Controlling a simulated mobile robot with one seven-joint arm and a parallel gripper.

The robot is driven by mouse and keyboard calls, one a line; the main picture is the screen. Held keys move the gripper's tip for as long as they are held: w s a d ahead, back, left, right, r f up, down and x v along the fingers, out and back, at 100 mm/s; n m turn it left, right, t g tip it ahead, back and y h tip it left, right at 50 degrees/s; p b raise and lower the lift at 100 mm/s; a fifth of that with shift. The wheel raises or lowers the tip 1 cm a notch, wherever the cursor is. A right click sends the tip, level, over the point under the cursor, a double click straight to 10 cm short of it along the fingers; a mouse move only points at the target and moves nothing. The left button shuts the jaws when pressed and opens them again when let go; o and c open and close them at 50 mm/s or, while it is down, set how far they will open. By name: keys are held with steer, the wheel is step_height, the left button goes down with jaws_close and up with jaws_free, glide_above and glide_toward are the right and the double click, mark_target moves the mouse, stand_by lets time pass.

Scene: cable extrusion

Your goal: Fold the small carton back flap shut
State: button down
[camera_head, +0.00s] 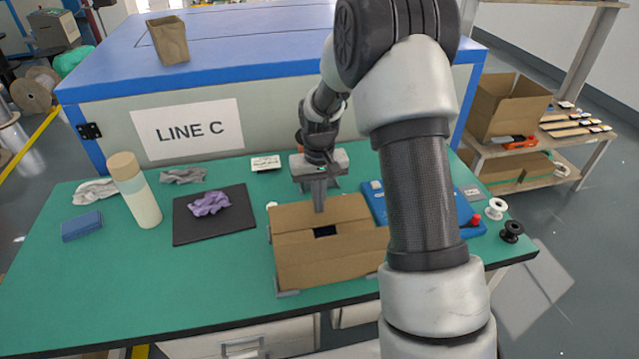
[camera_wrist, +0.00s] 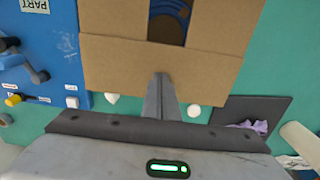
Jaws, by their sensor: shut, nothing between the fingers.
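The small brown carton (camera_head: 330,262) stands on the green bench. Its back flap (camera_wrist: 205,72) lies across the back of the top and looks nearly flat. Beyond it the wrist view shows side flaps (camera_wrist: 115,25) folded inward, with a gap between them and blue cable (camera_wrist: 170,12) inside. My gripper (camera_head: 319,208) is shut and empty, pointing down at the carton's back edge. In the wrist view its fingertips (camera_wrist: 160,78) overlap the back flap; I cannot tell whether they press on it. The front flap's position is unclear.
A black mat (camera_head: 240,222) with a purple cloth (camera_head: 210,204) lies to the left. A bottle (camera_head: 143,203) stands farther left. White and black spools (camera_head: 511,231) sit at the right edge.

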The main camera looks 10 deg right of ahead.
step_height(320, 180, up, 8)
steer(key=p, duration=0.5)
steer(key=shift+p, duration=0.4)
steer(key=shift+r, duration=0.1)
steer(key=shift+s+a, duration=0.1)
steer(key=shift+s, duration=0.05)
stand_by(0.5)
